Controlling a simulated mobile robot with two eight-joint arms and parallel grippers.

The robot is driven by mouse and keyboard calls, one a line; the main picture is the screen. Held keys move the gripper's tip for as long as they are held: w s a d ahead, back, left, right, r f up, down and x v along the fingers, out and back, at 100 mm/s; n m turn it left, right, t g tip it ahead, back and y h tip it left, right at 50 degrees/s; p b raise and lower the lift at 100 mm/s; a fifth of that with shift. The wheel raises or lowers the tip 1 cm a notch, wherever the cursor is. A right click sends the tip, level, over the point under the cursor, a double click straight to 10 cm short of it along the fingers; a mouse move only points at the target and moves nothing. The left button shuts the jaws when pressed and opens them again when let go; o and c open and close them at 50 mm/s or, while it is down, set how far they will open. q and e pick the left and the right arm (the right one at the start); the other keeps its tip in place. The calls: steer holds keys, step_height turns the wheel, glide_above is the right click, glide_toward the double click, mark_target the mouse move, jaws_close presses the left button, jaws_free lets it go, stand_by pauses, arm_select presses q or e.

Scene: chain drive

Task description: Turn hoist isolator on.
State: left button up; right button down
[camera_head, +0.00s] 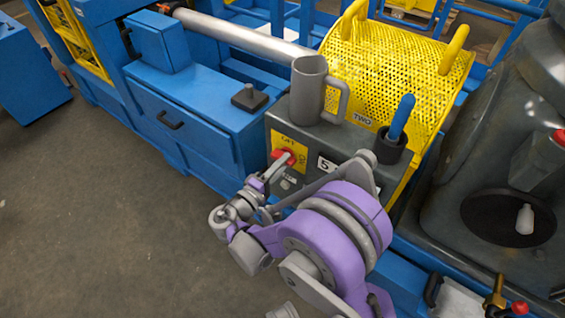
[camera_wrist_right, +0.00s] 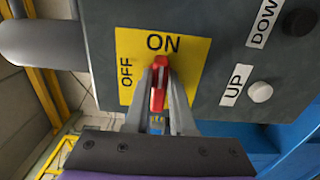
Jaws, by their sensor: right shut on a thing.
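The hoist isolator is a red handle (camera_wrist_right: 158,88) on a yellow plate (camera_wrist_right: 190,62) marked OFF and ON, on the face of a dark grey control box (camera_head: 318,140). In the right wrist view the handle points up at the word ON, with OFF to its left. In the head view the red handle (camera_head: 286,155) shows just beyond my right gripper (camera_head: 280,167). My right gripper, also in the wrist view (camera_wrist_right: 160,95), is shut on the handle, with a finger on each side. My left gripper is not in view.
UP (camera_wrist_right: 260,92) and DOWN (camera_wrist_right: 299,22) buttons sit right of the plate. A grey mug (camera_head: 308,90) and a dark cup (camera_head: 390,147) with a blue-handled thing (camera_head: 402,117) stand on the box. A yellow perforated guard (camera_head: 385,70) is behind. Open floor lies left.

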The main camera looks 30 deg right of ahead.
stand_by(0.4)
steer(key=c, duration=0.8)
jaws_free()
steer(key=shift+o, duration=0.2)
steer(key=shift+a, duration=0.15)
steer(key=v, duration=1)
steer(key=shift+s+a+p, duration=0.15)
steer(key=shift+a+p, duration=0.05)
steer(key=shift+p, duration=0.25)
steer(key=shift+d, duration=0.1)
